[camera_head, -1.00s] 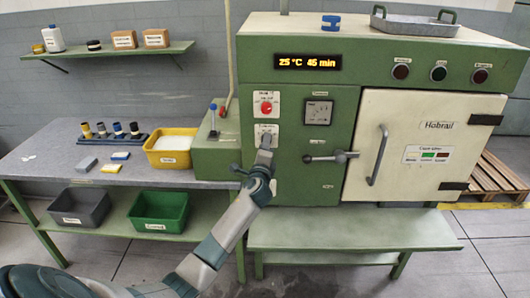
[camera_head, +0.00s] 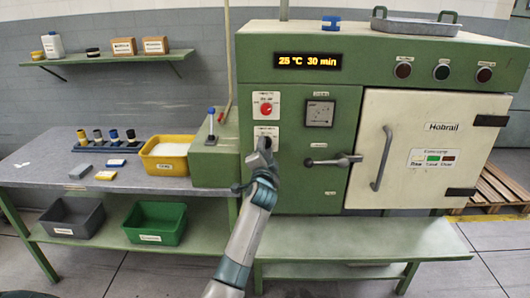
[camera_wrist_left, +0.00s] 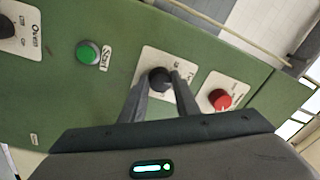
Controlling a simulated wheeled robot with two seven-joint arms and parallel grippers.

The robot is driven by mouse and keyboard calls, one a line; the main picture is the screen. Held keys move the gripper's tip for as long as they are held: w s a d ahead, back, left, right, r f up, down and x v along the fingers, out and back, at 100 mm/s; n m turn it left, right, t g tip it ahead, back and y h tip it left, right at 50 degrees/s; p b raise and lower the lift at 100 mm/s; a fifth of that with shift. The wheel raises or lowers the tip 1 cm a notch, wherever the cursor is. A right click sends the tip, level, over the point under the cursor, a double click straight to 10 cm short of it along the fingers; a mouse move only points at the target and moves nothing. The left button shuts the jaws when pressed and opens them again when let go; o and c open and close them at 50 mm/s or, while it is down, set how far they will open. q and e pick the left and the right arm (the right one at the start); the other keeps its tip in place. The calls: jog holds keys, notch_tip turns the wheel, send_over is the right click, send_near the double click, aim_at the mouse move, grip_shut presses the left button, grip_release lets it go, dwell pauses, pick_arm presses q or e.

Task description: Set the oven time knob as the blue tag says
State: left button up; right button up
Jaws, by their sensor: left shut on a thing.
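The green oven (camera_head: 300,180) has a display (camera_head: 307,62) that reads 25 °C 30 min. My left gripper (camera_head: 262,150) is at the lower white plate (camera_head: 266,131) on the oven's left front and largely hides the time knob there. In the left wrist view, the dark time knob (camera_wrist_left: 158,75) sits on its white plate between the two fingers of my left gripper, which is shut on it. A small blue object (camera_head: 331,23) stands on top of the oven. I cannot tell whether it is the blue tag and can read no writing on it. My right gripper is not in view.
The red knob (camera_head: 266,109) is just above the time knob, and it shows close by in the left wrist view (camera_wrist_left: 220,99). A green Start button (camera_wrist_left: 88,53) and a door handle (camera_head: 381,158) are also on the front. A yellow bin (camera_head: 166,165) stands on the left table.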

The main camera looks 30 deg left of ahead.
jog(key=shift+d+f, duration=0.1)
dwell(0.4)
pick_arm(q)
jog(key=o, duration=1)
jog(key=shift+o, duration=0.2)
jog(key=shift+s, duration=0.1)
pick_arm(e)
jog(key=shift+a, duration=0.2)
pick_arm(q)
jog(key=b+v, duration=0.3)
jog(key=v, duration=1.4)
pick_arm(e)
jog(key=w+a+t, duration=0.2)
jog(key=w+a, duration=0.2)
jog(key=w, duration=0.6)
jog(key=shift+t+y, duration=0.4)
